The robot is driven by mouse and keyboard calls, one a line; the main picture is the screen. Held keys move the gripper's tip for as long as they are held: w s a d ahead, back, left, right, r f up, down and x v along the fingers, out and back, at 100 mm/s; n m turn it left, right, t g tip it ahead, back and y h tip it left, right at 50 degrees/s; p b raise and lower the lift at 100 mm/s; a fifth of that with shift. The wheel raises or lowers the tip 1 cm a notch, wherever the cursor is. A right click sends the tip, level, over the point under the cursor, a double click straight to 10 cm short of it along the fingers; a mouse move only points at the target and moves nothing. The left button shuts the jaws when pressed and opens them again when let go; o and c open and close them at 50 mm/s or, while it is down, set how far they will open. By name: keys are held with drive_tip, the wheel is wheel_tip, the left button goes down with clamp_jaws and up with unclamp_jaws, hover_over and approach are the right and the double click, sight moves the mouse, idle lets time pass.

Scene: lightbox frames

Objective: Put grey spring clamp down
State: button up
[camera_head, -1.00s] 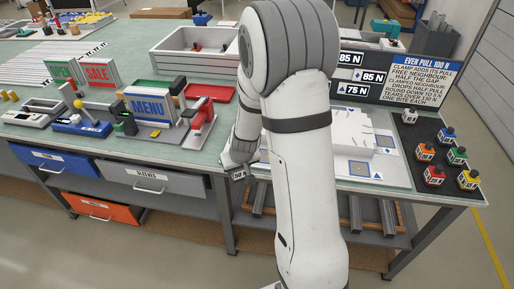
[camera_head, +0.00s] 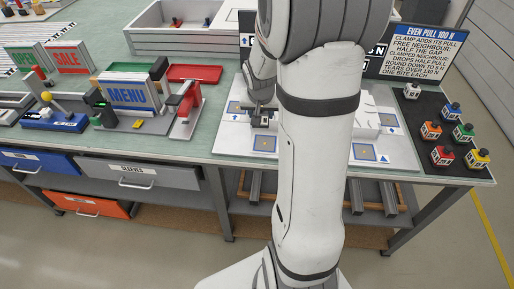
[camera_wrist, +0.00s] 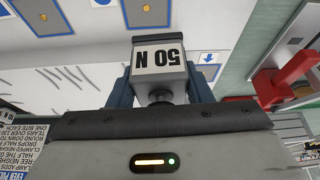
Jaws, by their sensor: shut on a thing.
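My gripper (camera_wrist: 161,88) is shut on a grey spring clamp (camera_wrist: 160,58), a blocky piece with a white face marked "50 N", upside down in the wrist view. In the head view my gripper (camera_head: 262,118) is over the left part of the white board (camera_head: 225,144), close above it. The clamp is small and dark there, and I cannot tell whether it touches the board. The board has square pads with blue arrows, one pad (camera_head: 264,144) at its front edge and another (camera_head: 364,152) further right. My arm hides the board's middle.
On the right, a black mat (camera_head: 425,110) holds a pale clamp (camera_head: 411,91) and several coloured ones. A sign panel (camera_head: 432,45) stands behind it. Left of the board are a red clamp stand (camera_head: 186,105) and a MENU sign (camera_head: 134,92). A grey-white bin stands behind.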

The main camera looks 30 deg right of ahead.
sight(265, 124)
drive_tip(key=shift+m, duration=0.3)
drive_tip(key=f, duration=0.1)
drive_tip(key=d+f, duration=0.1)
drive_tip(key=f, duration=0.3)
drive_tip(key=shift+s+d+b, duration=0.15)
drive_tip(key=shift+s+b, duration=0.15)
drive_tip(key=shift+b, duration=0.05)
drive_tip(key=shift+f+b, duration=0.95)
drive_tip(key=shift+f, duration=1.2)
drive_tip(key=shift+f, duration=0.15)
drive_tip(key=o, duration=1.2)
drive_tip(key=shift+c, duration=0.2)
